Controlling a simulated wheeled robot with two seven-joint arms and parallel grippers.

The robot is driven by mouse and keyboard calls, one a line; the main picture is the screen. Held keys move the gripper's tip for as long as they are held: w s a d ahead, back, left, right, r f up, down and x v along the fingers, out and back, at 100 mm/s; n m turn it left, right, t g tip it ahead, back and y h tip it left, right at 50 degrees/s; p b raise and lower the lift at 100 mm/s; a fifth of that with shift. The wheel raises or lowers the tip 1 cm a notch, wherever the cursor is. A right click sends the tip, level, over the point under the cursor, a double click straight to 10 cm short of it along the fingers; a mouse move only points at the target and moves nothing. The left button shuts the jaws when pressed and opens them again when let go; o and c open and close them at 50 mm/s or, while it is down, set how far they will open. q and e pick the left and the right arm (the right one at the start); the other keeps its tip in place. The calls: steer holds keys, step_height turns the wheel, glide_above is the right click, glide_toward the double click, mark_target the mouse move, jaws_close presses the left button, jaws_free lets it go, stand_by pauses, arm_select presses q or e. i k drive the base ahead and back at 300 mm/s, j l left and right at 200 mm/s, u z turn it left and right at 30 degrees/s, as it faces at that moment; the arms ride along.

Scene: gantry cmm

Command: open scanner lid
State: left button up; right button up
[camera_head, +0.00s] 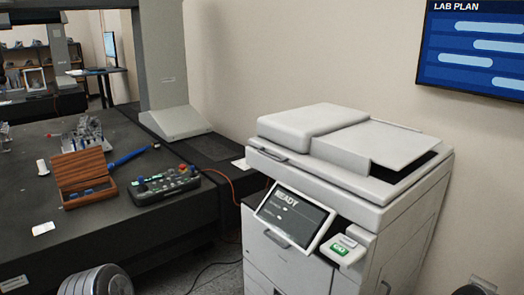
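The scanner (325,215) is a white floor-standing copier right of centre. Its lid (310,121) lies flat and closed on top, with a raised block at the left and a sloped paper tray (385,147) at the right. A grey handle-like strip (268,156) shows on the lid's front edge. A tilted screen (292,219) on the front reads READY. Neither of my grippers is in view. A ribbed silver part (97,281) at the bottom left and a dark part at the bottom right look like pieces of my arms, apart from the scanner.
A dark measuring table (100,225) stands left, holding an open wooden box (84,178), a control box (165,187) and a blue tool (133,155). A grey gantry column (165,60) rises behind. A cable crosses the floor between table and scanner. A wall screen (470,50) hangs upper right.

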mark_target(376, 159)
steer(key=i+j+z, duration=0.2)
steer(key=j, duration=0.2)
steer(key=i+j+z, duration=0.15)
steer(key=j, duration=0.25)
steer(key=i+j+z, duration=0.2)
steer(key=j, duration=0.2)
steer(key=i+j+z, duration=0.15)
steer(key=j, duration=0.3)
steer(key=j+z, duration=0.2)
steer(key=j, duration=0.25)
steer(key=i, duration=0.05)
